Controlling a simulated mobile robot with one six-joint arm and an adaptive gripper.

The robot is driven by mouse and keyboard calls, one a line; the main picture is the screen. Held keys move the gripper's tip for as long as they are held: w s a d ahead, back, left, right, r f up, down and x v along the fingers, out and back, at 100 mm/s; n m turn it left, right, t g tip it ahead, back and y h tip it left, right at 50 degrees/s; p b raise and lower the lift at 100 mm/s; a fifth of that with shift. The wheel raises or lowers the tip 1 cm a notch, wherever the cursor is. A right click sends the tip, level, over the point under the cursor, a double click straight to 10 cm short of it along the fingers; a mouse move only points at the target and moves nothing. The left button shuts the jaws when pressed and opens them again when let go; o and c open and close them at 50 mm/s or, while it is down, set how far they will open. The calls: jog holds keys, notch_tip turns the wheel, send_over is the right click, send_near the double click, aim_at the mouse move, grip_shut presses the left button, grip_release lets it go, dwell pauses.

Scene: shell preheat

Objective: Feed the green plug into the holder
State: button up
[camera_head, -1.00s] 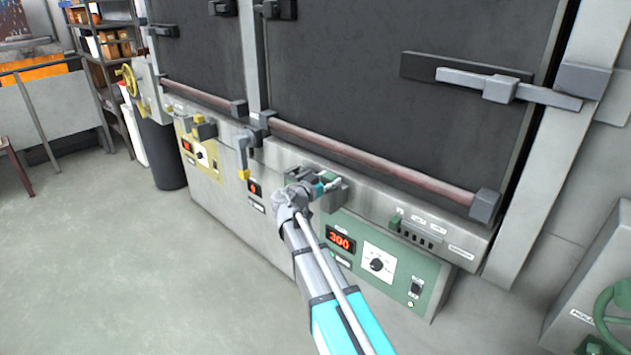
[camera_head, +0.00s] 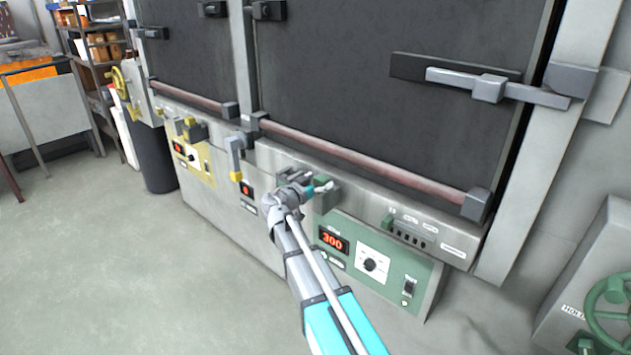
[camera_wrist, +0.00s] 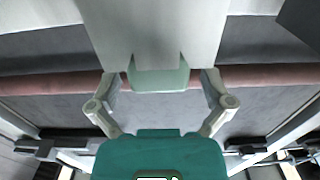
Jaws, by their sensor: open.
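In the wrist view, a pale green plug (camera_wrist: 158,78) sits in the notch at the end of a light grey block, the holder (camera_wrist: 110,28). How deep it is seated I cannot tell. My gripper (camera_wrist: 163,88) is open, with one finger on each side of the plug and a visible gap on both sides. Its teal palm faces the plug. In the head view, my gripper (camera_head: 309,189) is at the front ledge of the oven, beside the grey-green holder block (camera_head: 328,201). My arm hides part of the ledge there, and the plug is too small to make out clearly.
A green panel (camera_head: 398,268) with a red 300 display (camera_head: 332,240) lies below right of my gripper. A blue-grey lever (camera_head: 234,156) and a yellow panel (camera_head: 205,160) are to the left. A reddish bar (camera_head: 360,160) runs along the dark doors above. The floor in front is clear.

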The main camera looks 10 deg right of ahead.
jog(key=v, duration=1.1)
jog(key=shift+s+a, duration=0.2)
dwell(0.5)
jog(key=s+d+f+n+g+y+p, duration=0.4)
jog(key=s+d+f+g+y, duration=0.3)
jog(key=s+d, duration=0.25)
jog(key=s+a+f+n+g+y+p, duration=0.1)
jog(key=s+a+n+y+p, duration=0.1)
jog(key=s, duration=0.4)
jog(key=s+a+f+n+g+y+p, duration=0.2)
jog(key=s+n+y, duration=0.2)
jog(key=s+y, duration=0.1)
jog(key=shift+s+n+g+y, duration=0.3)
jog(key=shift+s+n, duration=0.1)
jog(key=shift+s, duration=0.3)
jog(key=shift+f, duration=0.1)
